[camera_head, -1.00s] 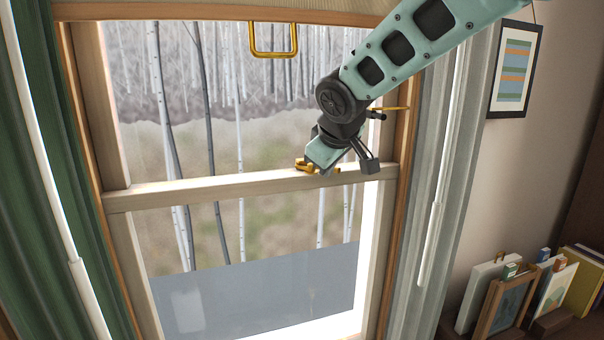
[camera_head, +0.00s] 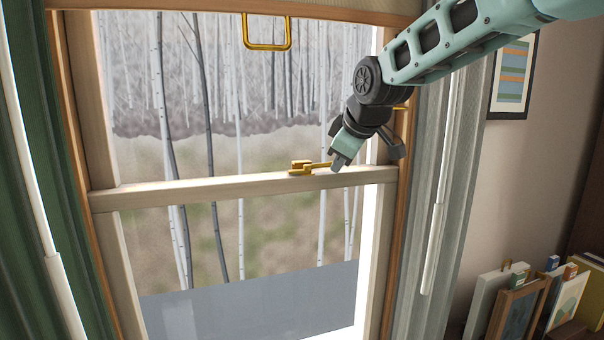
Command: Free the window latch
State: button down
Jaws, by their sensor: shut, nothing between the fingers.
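The brass window latch (camera_head: 302,168) sits on the middle rail (camera_head: 230,189) of the sash window, right of the rail's centre. Its thin lever points right along the rail, towards my gripper. My gripper (camera_head: 341,163) is shut and empty, its tip low at the lever's right end. I cannot tell whether the tip touches the lever. The far end of the lever is partly hidden by the gripper.
A brass pull handle (camera_head: 267,40) hangs at the window's top. A green curtain (camera_head: 45,200) is at the left and a grey curtain (camera_head: 440,190) at the right. Picture frames (camera_head: 517,310) stand at the lower right. A framed print (camera_head: 513,75) hangs on the wall.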

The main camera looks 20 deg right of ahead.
jog(key=shift+w+d, duration=0.3)
jog(key=shift+w, duration=0.15)
jog(key=shift+w+b, duration=0.1)
jog(key=shift+b, duration=0.2)
dwell(0.3)
